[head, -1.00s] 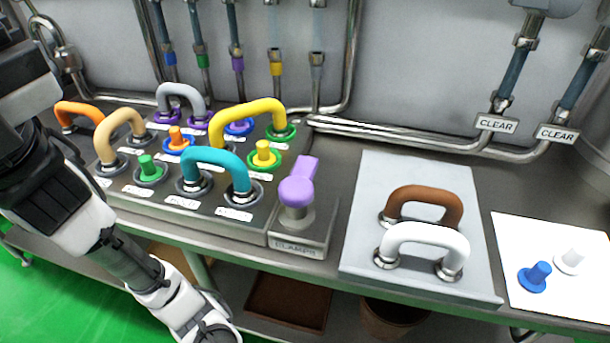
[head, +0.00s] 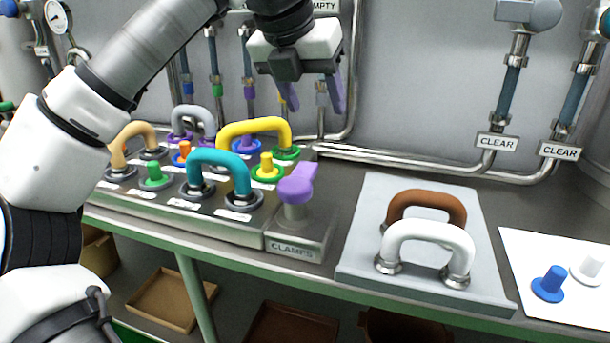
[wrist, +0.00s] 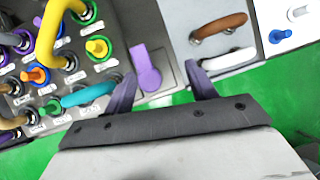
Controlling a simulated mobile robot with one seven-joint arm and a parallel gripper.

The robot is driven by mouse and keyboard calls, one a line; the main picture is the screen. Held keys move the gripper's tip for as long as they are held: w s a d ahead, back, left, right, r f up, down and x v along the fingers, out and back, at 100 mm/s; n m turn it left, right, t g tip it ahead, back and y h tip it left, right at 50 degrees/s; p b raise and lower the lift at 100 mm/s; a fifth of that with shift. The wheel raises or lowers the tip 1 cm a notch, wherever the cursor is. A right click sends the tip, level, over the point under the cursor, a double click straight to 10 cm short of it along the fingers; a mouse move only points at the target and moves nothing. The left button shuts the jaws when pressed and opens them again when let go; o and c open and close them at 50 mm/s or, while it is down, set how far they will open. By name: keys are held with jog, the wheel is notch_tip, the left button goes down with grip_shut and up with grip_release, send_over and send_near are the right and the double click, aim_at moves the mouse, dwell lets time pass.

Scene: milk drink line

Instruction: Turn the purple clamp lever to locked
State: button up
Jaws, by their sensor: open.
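The purple clamp lever (head: 297,184) sits on a grey post on a small base labelled CLAMPS (head: 296,248). Its handle points toward the back and slightly right. In the wrist view the lever (wrist: 146,68) lies ahead of my fingers, around the middle of the gap. My gripper (head: 312,108) is open and empty, high above the panel and behind the lever in the head view. Its purple fingers also show in the wrist view (wrist: 163,84), apart from the lever. No locked or unlocked marking is readable.
Left of the lever, a panel holds teal (head: 222,160), yellow (head: 254,126), tan and grey hose loops with coloured plugs. Right of it, a grey plate (head: 362,215) carries brown (head: 428,198) and white (head: 430,237) loops. A white sheet (head: 520,245) holds blue and white plugs. Pipes line the wall.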

aim_at(306, 168)
jog(key=w+f, duration=0.1)
jog(key=f, duration=0.3)
jog(key=w+f+y, duration=0.1)
jog(key=w+f, duration=0.1)
jog(key=f, duration=0.3)
jog(key=w+a+f+n+y+b, duration=0.1)
jog(key=w+f, duration=0.1)
jog(key=f, duration=0.2)
jog(key=shift+w+a+f, duration=0.1)
jog(key=shift+w+f, duration=0.1)
jog(key=shift+f, duration=0.1)
jog(key=shift+c, duration=0.5)
grip_shut()
